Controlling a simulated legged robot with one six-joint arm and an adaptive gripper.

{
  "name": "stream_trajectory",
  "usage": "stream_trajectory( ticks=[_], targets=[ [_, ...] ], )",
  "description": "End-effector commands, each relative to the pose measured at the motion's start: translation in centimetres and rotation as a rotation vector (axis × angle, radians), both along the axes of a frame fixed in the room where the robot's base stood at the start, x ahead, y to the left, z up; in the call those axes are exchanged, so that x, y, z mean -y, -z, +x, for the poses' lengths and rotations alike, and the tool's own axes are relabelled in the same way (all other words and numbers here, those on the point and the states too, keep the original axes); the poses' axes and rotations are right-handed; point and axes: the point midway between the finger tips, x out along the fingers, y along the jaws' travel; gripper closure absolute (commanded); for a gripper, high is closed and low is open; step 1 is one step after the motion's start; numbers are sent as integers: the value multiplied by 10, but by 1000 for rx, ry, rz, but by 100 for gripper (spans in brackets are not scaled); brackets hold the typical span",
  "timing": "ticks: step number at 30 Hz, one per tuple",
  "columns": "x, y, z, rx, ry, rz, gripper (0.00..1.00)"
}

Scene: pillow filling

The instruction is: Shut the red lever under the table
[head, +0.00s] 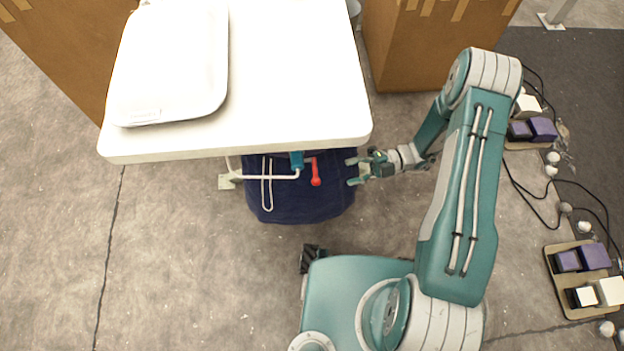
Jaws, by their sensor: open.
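The red lever (316,172) hangs below the front edge of the white table (270,133), beside a blue-green fitting (296,160) on a white pipe. It points down toward the picture's bottom. My gripper (351,171) is to the right of the lever, with its fingers spread and pointing left toward it. A gap shows between the fingertips and the lever, and nothing is between the fingers. The upper end of the lever and part of the fitting are hidden under the tabletop.
A dark blue bag (300,208) hangs or stands under the table behind the lever. A white pillow-like object (172,62) lies on the tabletop. Cardboard boxes (425,50) stand behind. Blocks on boards (585,262) and cables lie at the right. Floor at the lower left is clear.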

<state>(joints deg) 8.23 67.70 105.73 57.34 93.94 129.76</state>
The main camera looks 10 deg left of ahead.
Motion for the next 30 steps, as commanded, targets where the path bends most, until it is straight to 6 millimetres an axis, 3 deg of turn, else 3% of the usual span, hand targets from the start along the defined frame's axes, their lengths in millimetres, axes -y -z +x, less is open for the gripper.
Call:
stream_trajectory(
  ticks=[12, 18, 27, 30],
  targets=[
    [-72, 0, -32, 3, -7, -6, 32],
    [-87, 0, -40, 3, -3, -5, 32],
    [-91, 0, -40, 5, -2, -5, 32],
    [-91, 1, -40, 4, -2, -6, 77]
  ],
)
